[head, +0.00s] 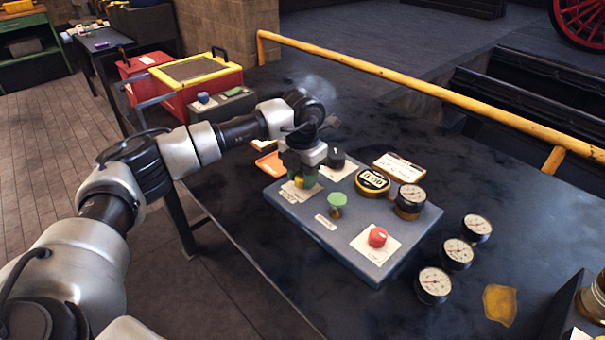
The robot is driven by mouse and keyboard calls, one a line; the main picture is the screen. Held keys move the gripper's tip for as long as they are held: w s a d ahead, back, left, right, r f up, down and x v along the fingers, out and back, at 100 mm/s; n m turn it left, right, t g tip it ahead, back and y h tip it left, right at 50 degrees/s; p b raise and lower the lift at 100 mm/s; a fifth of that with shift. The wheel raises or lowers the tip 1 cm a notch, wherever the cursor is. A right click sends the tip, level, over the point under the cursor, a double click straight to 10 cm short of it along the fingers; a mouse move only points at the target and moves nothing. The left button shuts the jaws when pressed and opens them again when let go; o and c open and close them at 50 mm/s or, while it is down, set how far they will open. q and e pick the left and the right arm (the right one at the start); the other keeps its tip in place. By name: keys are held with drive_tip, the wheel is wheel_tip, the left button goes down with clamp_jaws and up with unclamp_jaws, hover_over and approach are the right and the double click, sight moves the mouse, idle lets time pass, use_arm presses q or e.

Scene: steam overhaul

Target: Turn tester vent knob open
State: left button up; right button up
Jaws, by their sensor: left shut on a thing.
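The tester (357,255) is a blue-grey box on the dark table. A round digital display (372,181) and a dial gauge (410,200) sit along its far right side. A red knob (377,237), a green-topped fitting (337,202) and a black knob (335,159) stand on its top. My left gripper (303,181) points down at the tester's left part, shut on a small yellow knob (299,182) beside a pale label. The fingers partly hide this knob, and the label writing is too small to read. My right gripper is not in view.
Several loose dial gauges (457,254) lie right of the tester, with a yellow cloth (499,304) nearby. A yellow rail (430,90) runs along the table's far edge. A red and yellow case (200,84) stands behind my left arm.

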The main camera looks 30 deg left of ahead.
sight(302, 176)
use_arm(q)
drive_tip(key=shift+r+n, duration=0.1)
drive_tip(key=shift+n, duration=1.9)
drive_tip(key=o, duration=0.9)
wheel_tip(302, 176, up, 11)
drive_tip(key=shift+f, duration=0.15)
